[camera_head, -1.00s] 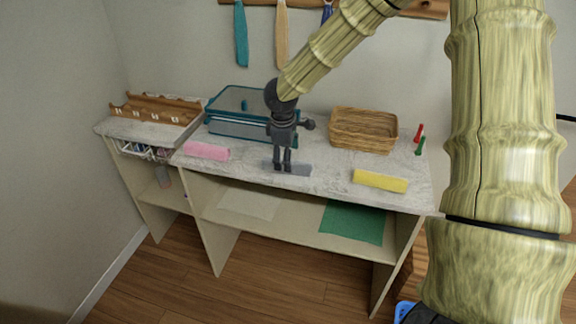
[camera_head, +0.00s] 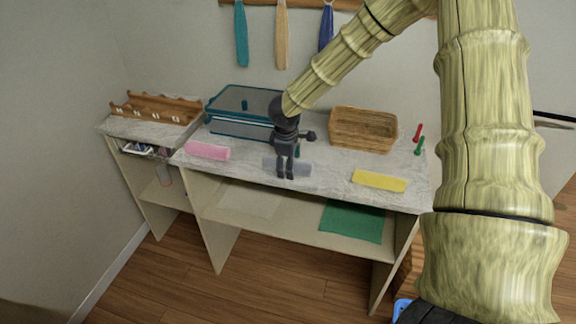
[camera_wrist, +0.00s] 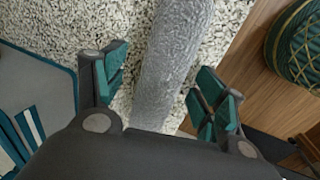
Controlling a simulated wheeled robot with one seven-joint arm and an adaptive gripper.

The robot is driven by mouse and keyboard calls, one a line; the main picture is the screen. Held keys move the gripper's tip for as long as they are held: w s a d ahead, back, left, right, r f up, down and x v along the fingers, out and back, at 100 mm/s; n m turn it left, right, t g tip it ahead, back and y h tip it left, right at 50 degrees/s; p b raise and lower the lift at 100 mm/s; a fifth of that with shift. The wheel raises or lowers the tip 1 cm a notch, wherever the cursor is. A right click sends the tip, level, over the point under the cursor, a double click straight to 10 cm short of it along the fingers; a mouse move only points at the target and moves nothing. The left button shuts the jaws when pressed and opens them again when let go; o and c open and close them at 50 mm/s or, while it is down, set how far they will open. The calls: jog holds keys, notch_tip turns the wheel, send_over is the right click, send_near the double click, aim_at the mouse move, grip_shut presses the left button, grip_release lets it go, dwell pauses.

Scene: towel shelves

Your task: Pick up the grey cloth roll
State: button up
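The grey cloth roll (camera_head: 303,169) lies on the counter near its front edge, between a pink roll and a yellow roll. My gripper (camera_head: 286,177) points down over it and hides its middle part in the head view. In the wrist view the grey roll (camera_wrist: 177,50) runs lengthwise between the two teal-padded fingers of my gripper (camera_wrist: 161,86). The fingers are apart, one on each side of the roll, with a gap visible on the left side. The near end of the roll is hidden behind the gripper body.
The pink roll (camera_head: 207,151) lies left and the yellow roll (camera_head: 379,181) right on the counter (camera_head: 235,172). Behind stand a teal-edged glass box (camera_head: 240,128) and a wicker basket (camera_head: 362,130). Red (camera_head: 418,132) and green (camera_head: 420,146) bottles stand at the right.

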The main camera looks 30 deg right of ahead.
jog(key=c, duration=0.9)
jog(key=shift+r, duration=0.1)
